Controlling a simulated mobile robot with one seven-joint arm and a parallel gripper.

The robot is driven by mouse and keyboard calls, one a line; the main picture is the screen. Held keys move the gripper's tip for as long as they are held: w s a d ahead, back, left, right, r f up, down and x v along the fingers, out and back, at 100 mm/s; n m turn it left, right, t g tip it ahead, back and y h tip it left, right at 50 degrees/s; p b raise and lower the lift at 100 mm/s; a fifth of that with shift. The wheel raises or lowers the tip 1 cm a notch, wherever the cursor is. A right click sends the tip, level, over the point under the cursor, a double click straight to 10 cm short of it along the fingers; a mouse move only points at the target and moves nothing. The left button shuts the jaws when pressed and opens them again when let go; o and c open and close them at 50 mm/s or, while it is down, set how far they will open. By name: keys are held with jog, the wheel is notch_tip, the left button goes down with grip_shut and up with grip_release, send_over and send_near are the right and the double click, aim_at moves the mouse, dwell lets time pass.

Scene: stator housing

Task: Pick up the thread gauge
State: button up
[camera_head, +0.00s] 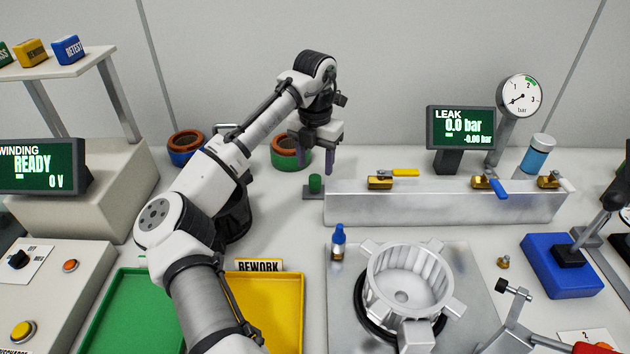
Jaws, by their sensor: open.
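A small green cylinder (315,183), which looks like the thread gauge's handle, stands upright on a dark flat base (312,193) left of the long metal block. Any part below the green end is hidden. My gripper (318,166) points down just above and behind it in the picture, with its fingers apart and nothing seen between them. The exact gap in depth between fingers and gauge cannot be told from this one view.
A metal manifold block (440,205) with yellow and blue valves stands right of the gauge. Red and green coil rings (290,160) lie behind it. Green and yellow trays (127,310) lie front left.

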aim_at(315, 177)
notch_tip(315, 177, down, 4)
jog(key=shift+f+p, duration=0.15)
jog(key=shift+p, duration=0.3)
jog(key=c, duration=1)
